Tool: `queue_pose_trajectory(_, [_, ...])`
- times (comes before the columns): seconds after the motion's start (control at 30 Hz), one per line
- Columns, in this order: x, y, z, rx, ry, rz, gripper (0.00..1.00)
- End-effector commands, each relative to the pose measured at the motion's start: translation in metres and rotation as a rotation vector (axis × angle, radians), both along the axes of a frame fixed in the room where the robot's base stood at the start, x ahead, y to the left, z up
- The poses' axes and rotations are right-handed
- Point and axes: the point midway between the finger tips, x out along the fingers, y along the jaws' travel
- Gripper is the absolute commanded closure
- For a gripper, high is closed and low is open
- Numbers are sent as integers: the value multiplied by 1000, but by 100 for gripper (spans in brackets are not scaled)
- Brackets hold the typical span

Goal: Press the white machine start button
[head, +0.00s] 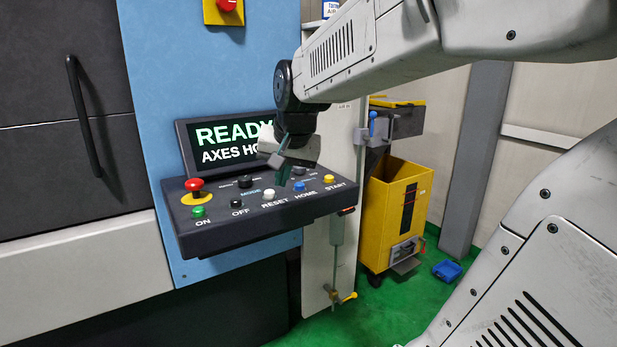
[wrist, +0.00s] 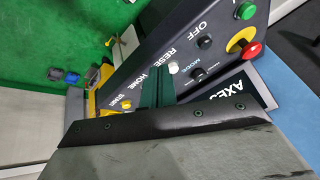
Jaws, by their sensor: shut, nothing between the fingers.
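The white button (head: 268,195) sits on the sloped dark control panel (head: 225,233), above the label RESET. The button labelled START (head: 329,179) is yellow and sits at the panel's right end. My gripper (head: 283,178) is shut and empty, with its dark green fingers pointing down over the panel, close to the white and blue buttons. In the wrist view the fingers (wrist: 156,88) lie beside the white button (wrist: 173,66), between it and the yellow button (wrist: 126,104). I cannot tell how high the fingertips are above the panel.
A blue button (head: 299,186), black button (head: 236,203), green button (head: 198,211) and red emergency stop (head: 194,185) share the panel. A screen (head: 222,142) reading READY stands behind it, partly covered by my gripper. A yellow cart (head: 398,210) stands to the right on green floor.

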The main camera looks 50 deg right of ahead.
Motion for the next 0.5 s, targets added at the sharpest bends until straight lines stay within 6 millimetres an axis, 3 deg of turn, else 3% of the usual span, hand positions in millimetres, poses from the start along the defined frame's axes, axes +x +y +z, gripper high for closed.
queue_pose_trajectory(0.03, [17, -33, 5, 8, -44, -96, 100])
queue_pose_trajectory(0.1, [36, -76, 13, 16, -114, -218, 100])
queue_pose_trajectory(0.3, [63, -179, 29, 24, -277, -478, 100])
queue_pose_trajectory(0.4, [66, -211, 33, 26, -327, -553, 100])
queue_pose_trajectory(0.5, [67, -228, 36, 25, -356, -591, 100])
